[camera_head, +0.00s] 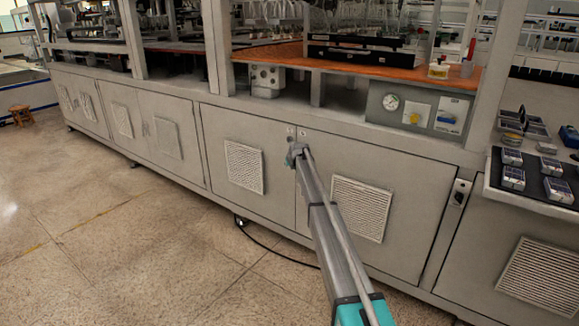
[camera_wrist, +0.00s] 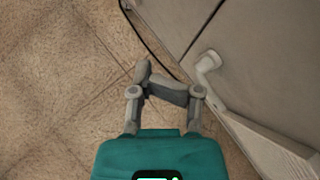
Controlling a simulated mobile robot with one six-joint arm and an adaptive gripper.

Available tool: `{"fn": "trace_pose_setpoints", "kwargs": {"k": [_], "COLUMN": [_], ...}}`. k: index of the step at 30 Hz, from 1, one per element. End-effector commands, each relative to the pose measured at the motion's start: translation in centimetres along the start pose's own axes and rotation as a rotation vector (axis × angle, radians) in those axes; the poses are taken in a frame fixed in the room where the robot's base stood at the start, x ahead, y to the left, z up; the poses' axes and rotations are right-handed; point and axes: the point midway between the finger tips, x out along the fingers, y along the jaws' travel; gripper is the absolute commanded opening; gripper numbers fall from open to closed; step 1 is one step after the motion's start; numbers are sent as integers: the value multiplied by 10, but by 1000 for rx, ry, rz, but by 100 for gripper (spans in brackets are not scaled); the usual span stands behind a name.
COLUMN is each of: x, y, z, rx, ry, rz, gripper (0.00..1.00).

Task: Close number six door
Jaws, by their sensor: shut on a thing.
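A grey cabinet door with a louvred vent (camera_head: 405,195) is at the middle right of the head view. A similar door (camera_head: 225,130) adjoins it on the left. Both look nearly flush; I cannot tell if a small gap remains. No door number is readable. My gripper (camera_head: 297,152) is at the top of the seam between these doors. In the wrist view my gripper (camera_wrist: 150,85) has its fingers brought together; what is between them I cannot make out. A pale door handle (camera_wrist: 207,63) stands just right of the fingers, close to the right one.
More closed louvred doors (camera_head: 165,130) run left along the bench. A control panel (camera_head: 415,108) sits above the right door. A shelf with small boxes (camera_head: 535,185) juts out at right. A black cable (camera_head: 275,250) lies on the floor.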

Motion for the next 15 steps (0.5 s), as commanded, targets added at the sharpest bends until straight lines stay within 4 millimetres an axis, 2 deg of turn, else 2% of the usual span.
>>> {"fn": "trace_pose_setpoints", "kwargs": {"k": [7,15], "x": [-2,-5], "y": [-10,-3], "z": [-2,-5], "rx": [7,7], "ry": [0,0], "rz": [-7,-7], "gripper": [0,0]}}
